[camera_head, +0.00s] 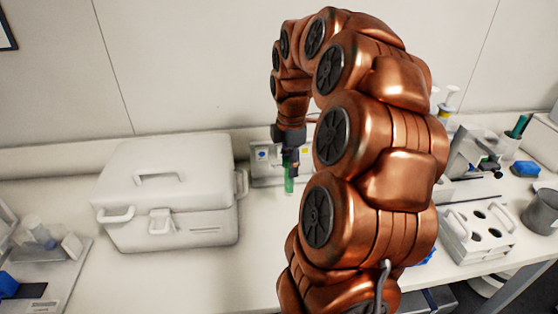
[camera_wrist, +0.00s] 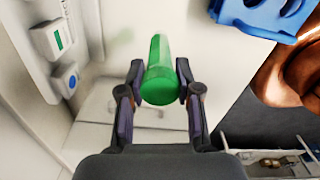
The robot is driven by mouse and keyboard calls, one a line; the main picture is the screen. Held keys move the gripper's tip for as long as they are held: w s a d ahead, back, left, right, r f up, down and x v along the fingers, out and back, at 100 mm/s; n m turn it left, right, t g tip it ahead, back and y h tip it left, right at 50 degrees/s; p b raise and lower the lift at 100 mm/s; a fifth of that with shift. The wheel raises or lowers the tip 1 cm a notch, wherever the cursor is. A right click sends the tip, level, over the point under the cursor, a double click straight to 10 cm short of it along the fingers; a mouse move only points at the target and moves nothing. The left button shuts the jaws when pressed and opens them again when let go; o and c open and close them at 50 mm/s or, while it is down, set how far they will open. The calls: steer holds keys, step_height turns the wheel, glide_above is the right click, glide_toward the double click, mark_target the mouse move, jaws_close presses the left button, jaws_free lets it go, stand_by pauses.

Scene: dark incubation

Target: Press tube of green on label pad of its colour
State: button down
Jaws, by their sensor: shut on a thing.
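My gripper (camera_head: 291,160) is shut on a green tube (camera_head: 289,184). In the wrist view the green tube (camera_wrist: 159,80) sits between the two fingertips of my gripper (camera_wrist: 160,85), its round green end towards the camera. The tube is held above the bench, apart from the label pads. In the wrist view a pad with a green mark (camera_wrist: 52,40) and a pad with a blue mark (camera_wrist: 66,80) stand on a pale panel at the left. In the head view the label panel (camera_head: 264,166) stands behind the tube, partly hidden by my arm and gripper.
A closed white case (camera_head: 165,192) stands left of the tube. A white rack with round holes (camera_head: 478,232) and a grey cup (camera_head: 541,211) are at the right. A blue object (camera_wrist: 262,14) shows at the top of the wrist view. Bare bench (camera_head: 255,260) lies in front.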

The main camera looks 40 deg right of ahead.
steer(key=w+d+p, duration=0.4)
steer(key=w+d, duration=0.2)
steer(key=w, duration=0.2)
steer(key=shift+w+d, duration=0.2)
steer(key=shift+d, duration=0.1)
stand_by(0.3)
steer(key=shift+w+d, duration=0.4)
steer(key=shift+w, duration=0.05)
stand_by(1.0)
steer(key=shift+s+a, duration=0.15)
stand_by(0.5)
steer(key=s+a+b, duration=0.3)
steer(key=s+a, duration=0.1)
steer(key=s, duration=0.1)
steer(key=shift+s, duration=0.15)
stand_by(0.9)
steer(key=shift+a, duration=0.1)
stand_by(0.3)
